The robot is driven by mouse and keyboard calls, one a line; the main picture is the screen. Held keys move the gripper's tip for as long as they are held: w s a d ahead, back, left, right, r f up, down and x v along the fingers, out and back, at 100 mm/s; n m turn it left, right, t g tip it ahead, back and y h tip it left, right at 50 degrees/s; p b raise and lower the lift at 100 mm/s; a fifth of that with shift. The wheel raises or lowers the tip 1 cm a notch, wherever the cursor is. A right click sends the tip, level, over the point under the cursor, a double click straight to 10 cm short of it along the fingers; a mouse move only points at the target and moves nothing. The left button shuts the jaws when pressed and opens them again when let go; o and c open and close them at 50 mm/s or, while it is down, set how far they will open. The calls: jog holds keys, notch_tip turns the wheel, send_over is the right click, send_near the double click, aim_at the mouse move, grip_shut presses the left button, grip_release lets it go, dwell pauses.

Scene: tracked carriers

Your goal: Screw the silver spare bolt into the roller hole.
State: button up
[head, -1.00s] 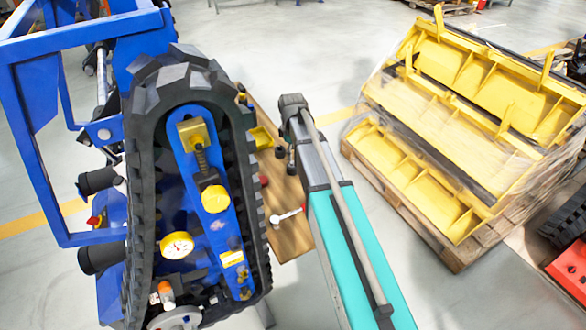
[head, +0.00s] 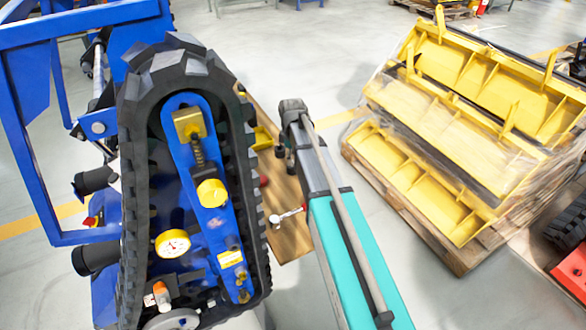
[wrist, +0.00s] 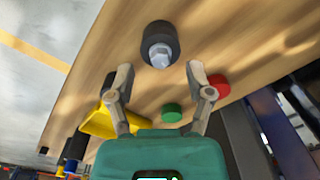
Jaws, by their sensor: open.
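The silver bolt (wrist: 160,55) shows its hex head in the wrist view, seated in a black cylindrical holder (wrist: 158,32) on the wooden tabletop. My gripper (wrist: 158,73) is open and empty. Its two fingertips are spread left and right, just short of the holder in the picture, and I see no contact. In the head view the blue carrier with its black track (head: 180,60) stands left of my arm. A grey roller (head: 175,320) is partly cut off at the bottom edge. I cannot make out its hole.
The wooden table (head: 290,238) lies behind my arm. On it are a yellow bin (wrist: 98,124), a green knob (wrist: 171,113), a red knob (wrist: 219,86) and a silver tool with a red part (head: 285,215). Yellow parts (head: 465,110) fill a pallet at right.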

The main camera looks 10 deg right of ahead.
jog(key=shift+f+b, duration=0.7)
jog(key=shift+f, duration=0.3)
grip_shut()
